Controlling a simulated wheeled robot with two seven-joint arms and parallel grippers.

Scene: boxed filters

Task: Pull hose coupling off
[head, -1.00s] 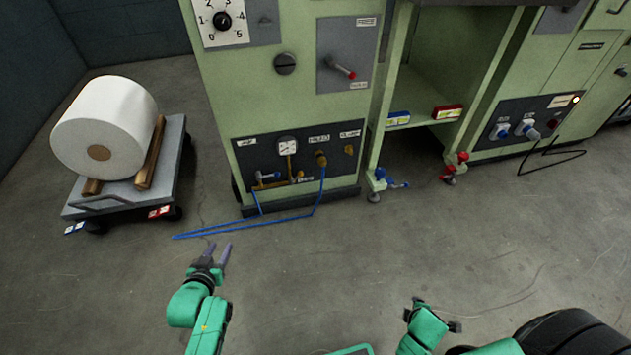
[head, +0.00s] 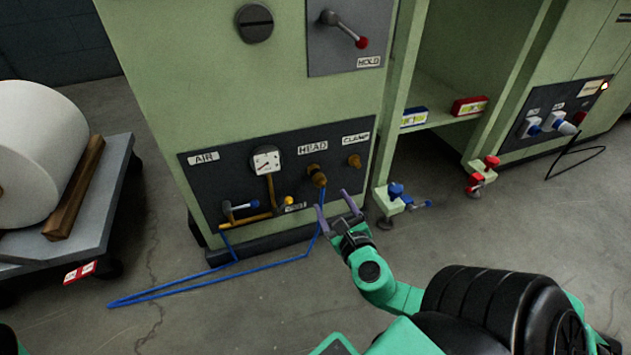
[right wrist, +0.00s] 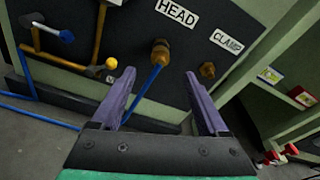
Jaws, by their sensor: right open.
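The brass hose coupling (head: 317,176) sits on the port under the HEAD label on the dark panel, with a blue hose (head: 284,264) hanging from it to the floor. My right gripper (head: 333,201) is open and empty, below and slightly right of the coupling in the head view. In the right wrist view the coupling (right wrist: 160,53) shows ahead, between and beyond the open purple fingers (right wrist: 160,76), apart from them. The blue hose (right wrist: 148,82) runs down from it between the fingers. My left gripper is out of view.
A bare brass port (head: 354,161) is under the CLAMP label. A gauge (head: 267,161), a blue-handled valve (head: 240,207) and a yellow knob (head: 288,201) are left of the coupling. A cart (head: 92,200) with a white roll stands left. Floor before the panel is mostly clear.

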